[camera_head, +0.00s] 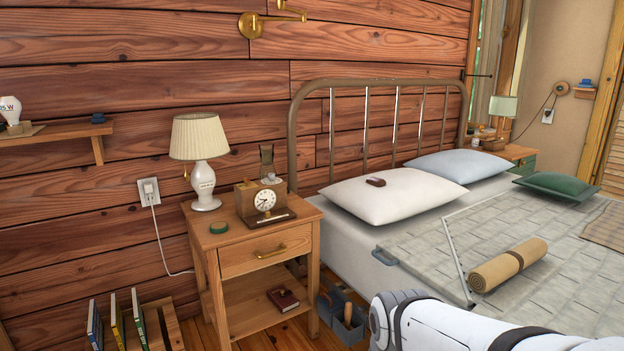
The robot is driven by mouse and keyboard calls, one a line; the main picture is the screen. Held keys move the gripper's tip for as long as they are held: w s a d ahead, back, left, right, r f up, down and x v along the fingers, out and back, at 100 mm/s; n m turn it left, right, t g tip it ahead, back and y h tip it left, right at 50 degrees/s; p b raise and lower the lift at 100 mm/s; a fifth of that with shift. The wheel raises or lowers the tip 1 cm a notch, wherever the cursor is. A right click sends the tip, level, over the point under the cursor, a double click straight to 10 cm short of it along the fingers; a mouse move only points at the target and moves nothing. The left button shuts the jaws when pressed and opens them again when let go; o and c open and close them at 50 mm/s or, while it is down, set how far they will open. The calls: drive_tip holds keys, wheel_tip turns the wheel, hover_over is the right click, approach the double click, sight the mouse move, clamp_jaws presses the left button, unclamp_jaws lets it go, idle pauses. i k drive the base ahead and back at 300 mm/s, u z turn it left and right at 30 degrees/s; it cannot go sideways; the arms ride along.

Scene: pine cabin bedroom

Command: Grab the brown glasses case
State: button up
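A small dark brown object (376,181) lies on the white pillow (350,203) near the head of the bed. It looks like the glasses case, but it is too small to be sure. Another small brown-red item (283,298), flat like a book or wallet, lies on the lower shelf of the nightstand (250,236). A white part of my arm shows at the bottom right, in front of the bed. My gripper is not in view, and nothing is seen touching either brown item.
The nightstand top holds a lamp (201,163), a clock (265,201) and a green round item (219,227). A rolled tan mat (508,264) lies on the bed. A grey caddy (341,310) stands on the floor beside the bed. Books (116,323) stand at lower left.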

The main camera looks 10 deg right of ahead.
sight(373, 181)
drive_tip(key=u, duration=0.55)
drive_tip(key=i, duration=1.9)
drive_tip(key=z, duration=0.6)
drive_tip(key=k, duration=0.9)
drive_tip(key=z, duration=0.15)
drive_tip(key=i, duration=0.9)
drive_tip(key=u, duration=0.05)
